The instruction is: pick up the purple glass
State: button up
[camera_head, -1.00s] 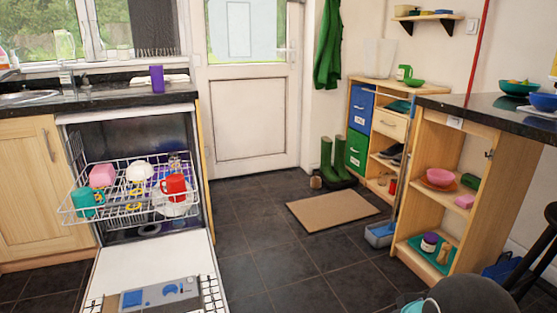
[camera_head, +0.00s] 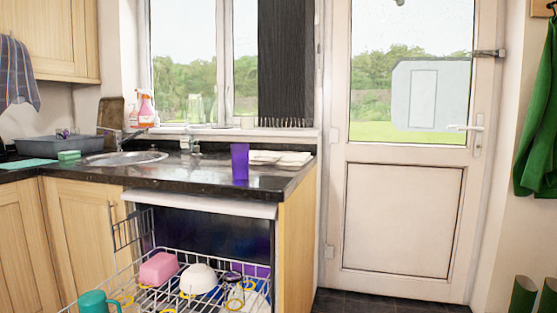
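The purple glass (camera_head: 240,162) stands upright on the dark granite counter (camera_head: 190,180), near the front edge and toward the right end, above the open dishwasher. It is tall and its sides look plain. Folded pale cloths or papers lie just behind it to the right. My gripper does not show in this view.
The dishwasher rack (camera_head: 200,290) is pulled out below the counter and holds a pink container (camera_head: 158,268), a white bowl (camera_head: 199,279) and a teal mug (camera_head: 98,303). A sink (camera_head: 125,158) and tap lie left of the glass. A closed white door (camera_head: 400,220) is right.

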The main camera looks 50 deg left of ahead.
aim_at(239, 153)
jog(key=u, duration=0.45)
jog(key=i, duration=1.3)
jog(key=u, duration=1.85)
jog(key=i, duration=0.8)
jog(key=u, duration=0.65)
